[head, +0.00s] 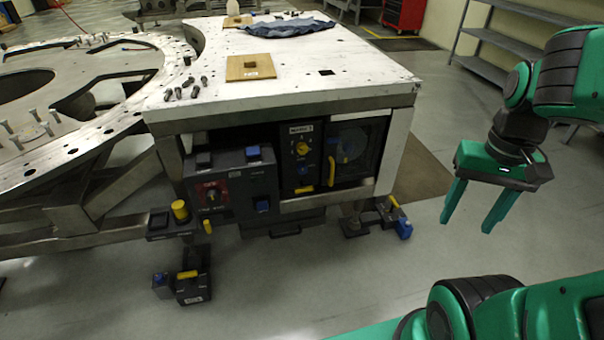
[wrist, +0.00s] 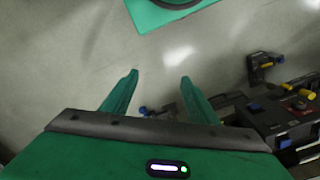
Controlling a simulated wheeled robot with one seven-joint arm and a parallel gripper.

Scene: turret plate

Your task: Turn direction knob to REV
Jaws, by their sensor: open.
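A dark control box (head: 232,183) under the left front of the white table has a knob on a red dial (head: 212,196). To its right, a black panel (head: 300,165) carries a yellow knob (head: 302,148) under a white label. The lettering is too small to read, so I cannot tell which one is the direction knob or where it points. My gripper (head: 467,227) is open and empty, hanging with fingers down, well to the right of both panels. In the wrist view, my gripper (wrist: 159,76) shows bare floor between its fingers, with the red dial (wrist: 298,104) at the right edge.
The white table (head: 350,65) holds bolts, a wooden block and a blue cloth. A round display (head: 350,146) sits right of the yellow knob. Pedals and small boxes (head: 192,288) stand low in front. Shelves (head: 490,70) stand behind.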

